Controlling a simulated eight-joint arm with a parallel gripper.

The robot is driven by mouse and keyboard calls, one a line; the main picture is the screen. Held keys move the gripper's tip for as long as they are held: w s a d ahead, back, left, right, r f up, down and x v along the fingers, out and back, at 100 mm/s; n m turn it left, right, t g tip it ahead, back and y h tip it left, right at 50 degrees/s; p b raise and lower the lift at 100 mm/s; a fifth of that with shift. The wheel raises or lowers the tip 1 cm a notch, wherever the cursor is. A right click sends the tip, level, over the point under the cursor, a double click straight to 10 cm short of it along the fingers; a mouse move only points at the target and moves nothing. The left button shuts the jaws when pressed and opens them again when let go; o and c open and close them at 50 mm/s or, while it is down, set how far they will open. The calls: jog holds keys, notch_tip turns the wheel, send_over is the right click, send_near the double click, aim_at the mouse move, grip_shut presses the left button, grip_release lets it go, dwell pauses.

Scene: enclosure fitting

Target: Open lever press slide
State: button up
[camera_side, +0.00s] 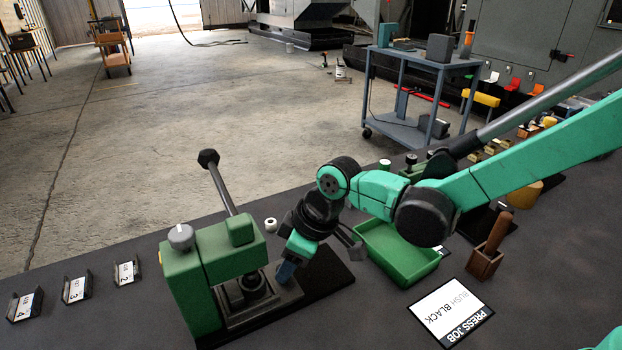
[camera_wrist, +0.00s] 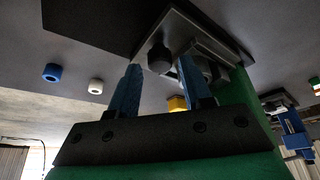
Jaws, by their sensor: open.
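The green lever press (camera_side: 205,285) stands at the front centre-left of the bench in the side view. Its lever (camera_side: 222,188) with a black knob rises tilted up and left. The slide (camera_side: 286,296) is a dark grey metal piece low at the press's right side. My gripper (camera_side: 286,270) is over the slide's right end, blue fingertips pointing down. In the wrist view my gripper (camera_wrist: 158,80) has two blue fingers spread apart; a dark round knob (camera_wrist: 160,58) on the slide appears between them. I cannot tell whether either finger touches it.
A green tray (camera_side: 400,262) and a press job card (camera_side: 451,312) lie right of the press. A wooden-handled tool (camera_side: 497,232) stands in a block. Numbered holders (camera_side: 76,289) line the left. A white ring (camera_side: 270,225) sits behind; the wrist view shows a blue ring (camera_wrist: 52,72).

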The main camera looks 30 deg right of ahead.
jog(key=shift+w+a+f, duration=0.15)
jog(key=shift+a+f, duration=0.05)
jog(key=shift+f, duration=0.4)
grip_shut()
dwell(1.1)
